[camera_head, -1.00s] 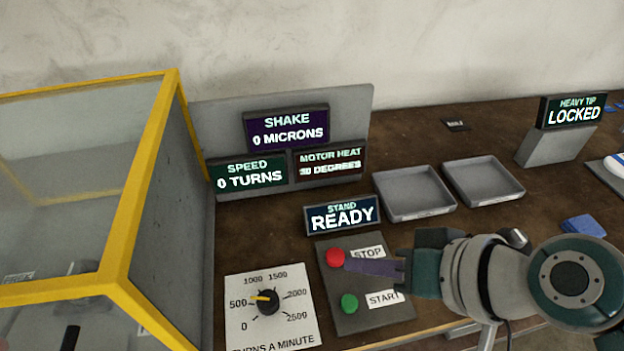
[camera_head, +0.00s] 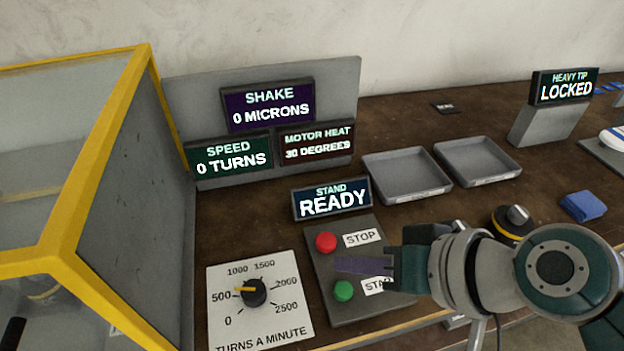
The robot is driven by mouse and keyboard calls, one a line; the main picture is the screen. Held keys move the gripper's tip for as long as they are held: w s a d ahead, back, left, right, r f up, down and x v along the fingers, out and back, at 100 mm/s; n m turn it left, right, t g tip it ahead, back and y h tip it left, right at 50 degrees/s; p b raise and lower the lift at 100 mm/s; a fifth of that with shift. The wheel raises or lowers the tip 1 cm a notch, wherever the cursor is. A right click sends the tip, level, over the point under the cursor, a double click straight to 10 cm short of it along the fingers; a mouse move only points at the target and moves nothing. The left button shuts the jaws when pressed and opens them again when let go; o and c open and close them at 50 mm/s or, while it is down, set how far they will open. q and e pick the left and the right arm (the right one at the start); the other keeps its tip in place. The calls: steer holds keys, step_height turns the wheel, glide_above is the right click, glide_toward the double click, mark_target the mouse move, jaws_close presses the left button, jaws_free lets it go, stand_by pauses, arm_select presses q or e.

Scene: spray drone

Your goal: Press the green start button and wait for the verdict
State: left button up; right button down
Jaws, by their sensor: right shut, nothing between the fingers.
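The green start button (camera_head: 343,291) is on a grey panel (camera_head: 328,316), below the red stop button (camera_head: 326,242). My right gripper (camera_head: 338,265) comes in from the right, shut and empty. Its tip is over the panel between the two buttons, a little above the green one in the picture; I cannot tell its height. It partly covers the START label (camera_head: 374,286). The stand display (camera_head: 331,198) reads READY. The speed display (camera_head: 230,155) reads 0 TURNS, the shake display (camera_head: 267,106) 0 MICRONS, the motor heat display (camera_head: 317,144) 30 DEGREES. My left gripper is not in view.
A dial (camera_head: 254,292) with its pointer near 500 is left of the panel. A yellow-framed clear enclosure (camera_head: 100,185) stands at the left. Two grey trays (camera_head: 405,191) lie behind. A display (camera_head: 564,88) at the right reads HEAVY TIP LOCKED.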

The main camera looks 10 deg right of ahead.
mark_target(350, 295)
steer(key=shift+f+b, duration=1.2)
steer(key=shift+f, duration=0.8)
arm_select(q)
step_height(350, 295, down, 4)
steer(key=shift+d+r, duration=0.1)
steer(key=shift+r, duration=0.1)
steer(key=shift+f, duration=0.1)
arm_select(e)
steer(key=shift+f, duration=0.15)
steer(key=shift+f, duration=0.25)
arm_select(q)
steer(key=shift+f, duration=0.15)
